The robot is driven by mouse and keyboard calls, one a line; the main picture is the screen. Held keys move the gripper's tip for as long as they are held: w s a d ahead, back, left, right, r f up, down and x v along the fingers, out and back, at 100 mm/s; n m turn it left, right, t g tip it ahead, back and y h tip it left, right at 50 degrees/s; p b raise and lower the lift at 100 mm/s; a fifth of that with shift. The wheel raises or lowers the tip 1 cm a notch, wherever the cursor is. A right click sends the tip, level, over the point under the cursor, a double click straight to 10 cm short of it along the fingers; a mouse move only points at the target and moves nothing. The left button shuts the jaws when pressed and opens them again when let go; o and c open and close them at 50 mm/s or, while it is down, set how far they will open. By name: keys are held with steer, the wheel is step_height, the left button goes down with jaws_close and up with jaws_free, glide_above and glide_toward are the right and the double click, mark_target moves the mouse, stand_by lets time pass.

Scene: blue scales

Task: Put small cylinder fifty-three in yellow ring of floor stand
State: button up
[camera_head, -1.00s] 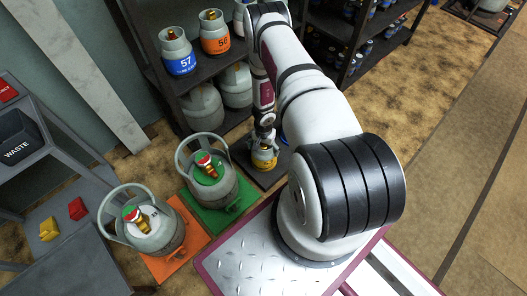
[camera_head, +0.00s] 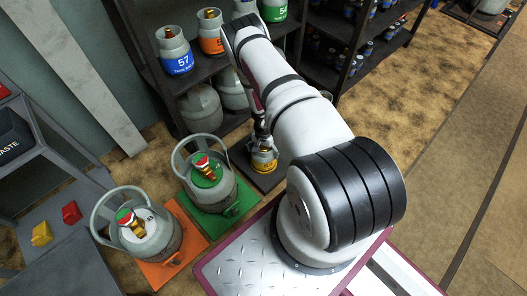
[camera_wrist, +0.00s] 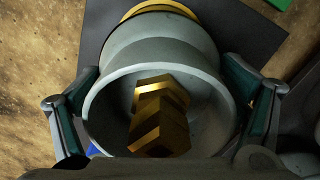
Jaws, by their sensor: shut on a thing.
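The small grey cylinder (camera_head: 264,155) stands by the dark floor stand (camera_head: 268,180), with a yellow band around its lower part. Its number is not readable. In the wrist view the cylinder (camera_wrist: 160,60) shows its open collar and brass valve. My gripper (camera_head: 262,142) is shut on it from above, with one finger on each side of the collar in the wrist view (camera_wrist: 168,88). A yellow band (camera_wrist: 168,9) curves around the cylinder's far end, over the dark stand plate (camera_wrist: 245,32). I cannot tell whether this band is the ring or a label.
A large grey cylinder (camera_head: 222,185) stands on a green mat (camera_head: 237,210) beside the stand, another (camera_head: 158,243) on an orange mat (camera_head: 192,235). Shelves behind hold cylinder 57 (camera_head: 175,52) and others. A grey rack (camera_head: 65,185) is at left.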

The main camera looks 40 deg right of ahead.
steer(key=o, duration=1.5)
steer(key=shift+f, duration=0.1)
steer(key=shift+o, duration=0.2)
